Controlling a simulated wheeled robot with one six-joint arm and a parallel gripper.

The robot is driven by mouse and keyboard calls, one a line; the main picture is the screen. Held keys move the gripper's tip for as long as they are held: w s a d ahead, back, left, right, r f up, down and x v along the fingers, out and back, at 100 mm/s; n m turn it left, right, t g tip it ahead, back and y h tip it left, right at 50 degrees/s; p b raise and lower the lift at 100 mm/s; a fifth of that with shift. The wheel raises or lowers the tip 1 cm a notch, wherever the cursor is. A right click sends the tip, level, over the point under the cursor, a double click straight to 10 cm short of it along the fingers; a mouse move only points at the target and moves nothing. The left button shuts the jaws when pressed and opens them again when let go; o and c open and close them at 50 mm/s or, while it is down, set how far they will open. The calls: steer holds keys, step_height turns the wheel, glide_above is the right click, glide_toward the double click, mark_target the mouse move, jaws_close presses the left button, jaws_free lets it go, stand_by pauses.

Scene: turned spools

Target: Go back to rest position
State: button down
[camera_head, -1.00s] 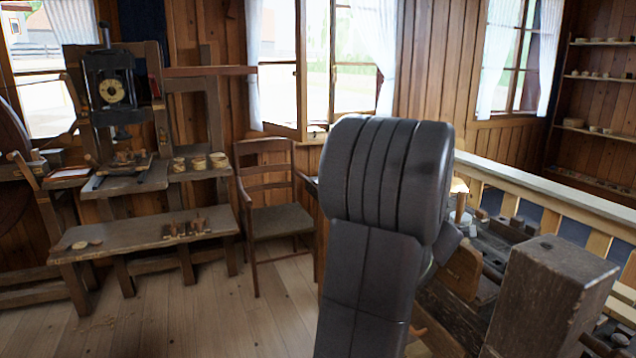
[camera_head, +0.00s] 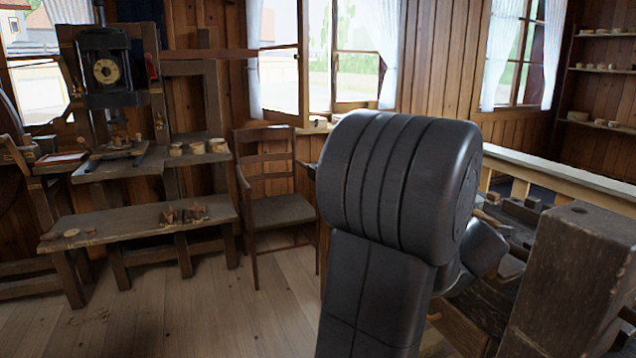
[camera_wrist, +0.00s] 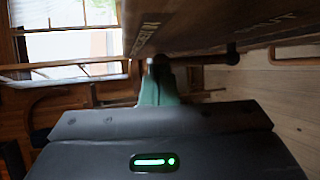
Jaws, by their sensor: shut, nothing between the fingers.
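My gripper (camera_wrist: 158,72) shows in the wrist view as a dark housing with a green light and narrow grey-green fingers beyond it. The fingers are together with nothing visible between them. A large brown wooden surface with dark lettering (camera_wrist: 205,30) hangs close above and to the right of the fingertips in that view. I cannot tell whether they touch. In the head view my dark arm fills the middle and right of centre, and the gripper itself is hidden behind it.
A wooden block (camera_head: 575,275) stands close at the right, beside a cluttered bench. A chair (camera_head: 280,208) and a low bench (camera_head: 130,228) with small turned pieces stand at the left. A pale railing (camera_head: 570,180) runs behind. Bare floor (camera_head: 190,310) lies at the lower left.

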steer(key=s+d+f+m+t+h+b, duration=0.1)
steer(key=s+t+b, duration=0.5)
steer(key=b, duration=0.6)
step_height(320, 180, down, 4)
steer(key=s+d+m, duration=0.1)
steer(key=s+m, duration=0.1)
steer(key=shift+m+t, duration=0.3)
steer(key=shift+m, duration=0.1)
